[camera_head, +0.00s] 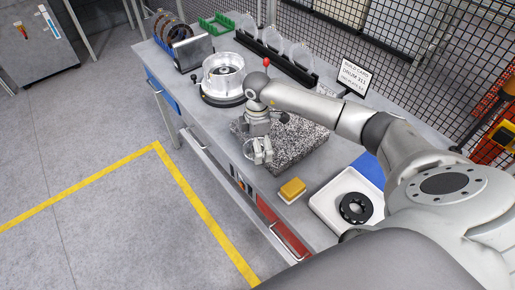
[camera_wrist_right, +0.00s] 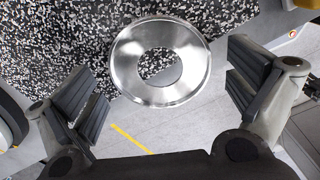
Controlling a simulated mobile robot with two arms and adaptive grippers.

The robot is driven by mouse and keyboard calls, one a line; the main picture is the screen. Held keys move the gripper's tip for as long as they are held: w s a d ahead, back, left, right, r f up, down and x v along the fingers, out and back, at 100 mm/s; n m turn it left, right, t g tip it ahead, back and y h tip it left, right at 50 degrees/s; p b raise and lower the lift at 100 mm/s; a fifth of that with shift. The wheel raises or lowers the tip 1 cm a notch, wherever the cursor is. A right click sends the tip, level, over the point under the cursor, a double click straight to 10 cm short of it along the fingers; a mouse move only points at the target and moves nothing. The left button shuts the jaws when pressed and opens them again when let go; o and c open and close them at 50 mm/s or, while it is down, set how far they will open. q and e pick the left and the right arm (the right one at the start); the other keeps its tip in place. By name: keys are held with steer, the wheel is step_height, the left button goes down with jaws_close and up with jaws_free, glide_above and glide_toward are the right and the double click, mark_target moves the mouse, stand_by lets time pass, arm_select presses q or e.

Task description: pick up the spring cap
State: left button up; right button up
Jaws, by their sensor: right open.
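The spring cap, a shiny metal ring with a round central hole (camera_wrist_right: 160,33), lies at the edge of the speckled granite slab (camera_wrist_right: 60,50) in the right wrist view. The slab also shows in the head view (camera_head: 300,150). The right gripper (camera_wrist_right: 168,95) is open, with one finger pad on each side of the ring in the picture and apart from it. In the head view the right gripper (camera_head: 262,152) is over the slab's front left corner, and the cap is hard to make out there. The left gripper is not in view.
A clear-walled round fixture (camera_head: 223,75) with a red-knobbed lever stands left of the slab. A yellow block (camera_head: 292,189) and a white tray (camera_head: 325,205) holding a dark ring (camera_head: 356,208) lie to the right. Racks and a sign (camera_head: 353,78) line the back.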

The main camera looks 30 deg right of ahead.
steer(key=c, duration=0.9)
steer(key=shift+s+a, duration=0.1)
steer(key=shift+s, duration=0.2)
steer(key=c, duration=0.7)
steer(key=shift+s, duration=0.1)
jaws_close()
steer(key=shift+f, duration=0.1)
